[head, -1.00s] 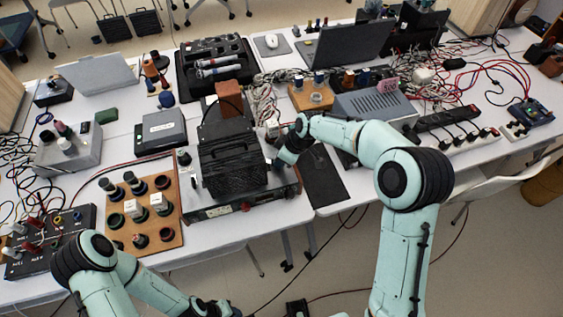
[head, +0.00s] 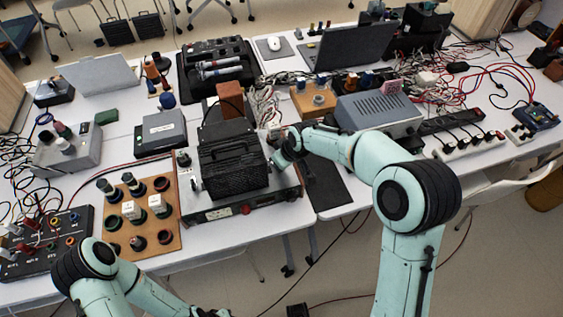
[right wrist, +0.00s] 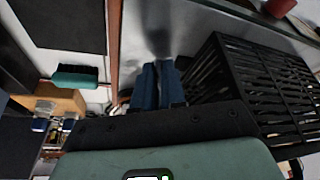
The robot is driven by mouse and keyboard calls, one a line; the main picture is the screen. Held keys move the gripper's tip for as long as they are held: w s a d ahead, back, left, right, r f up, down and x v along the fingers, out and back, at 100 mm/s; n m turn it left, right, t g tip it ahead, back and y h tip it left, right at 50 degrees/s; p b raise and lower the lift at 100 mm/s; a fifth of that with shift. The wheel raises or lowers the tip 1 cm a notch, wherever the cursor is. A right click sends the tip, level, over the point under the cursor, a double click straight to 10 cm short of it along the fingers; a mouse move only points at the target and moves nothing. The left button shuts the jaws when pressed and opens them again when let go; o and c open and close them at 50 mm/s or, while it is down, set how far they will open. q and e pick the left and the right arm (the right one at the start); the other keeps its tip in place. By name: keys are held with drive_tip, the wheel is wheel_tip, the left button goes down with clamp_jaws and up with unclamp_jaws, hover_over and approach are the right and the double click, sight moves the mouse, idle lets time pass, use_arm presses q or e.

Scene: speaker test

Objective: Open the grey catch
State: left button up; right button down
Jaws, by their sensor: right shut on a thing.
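The black slatted case (head: 232,168) sits on a grey-fronted instrument (head: 222,213) at the front of the table. My right gripper (head: 277,151) is at the case's right side, low by the instrument. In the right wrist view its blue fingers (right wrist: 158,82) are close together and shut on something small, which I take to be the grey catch. The catch itself is hidden by the fingers. The slatted case (right wrist: 262,85) is close on the right there. My left arm (head: 97,260) is at the lower left; its fingers are cut off by the bottom edge.
A wooden board with several posts (head: 135,215) lies left of the instrument. A brown block (head: 230,96) stands behind the case. A black mat (head: 325,180) and a grey box (head: 378,112) lie to the right. Loose cables (head: 268,105) crowd the back.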

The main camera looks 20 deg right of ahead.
drive_tip(key=c, duration=1.2)
unclamp_jaws()
drive_tip(key=v, duration=1.3)
drive_tip(key=shift+r, duration=0.15)
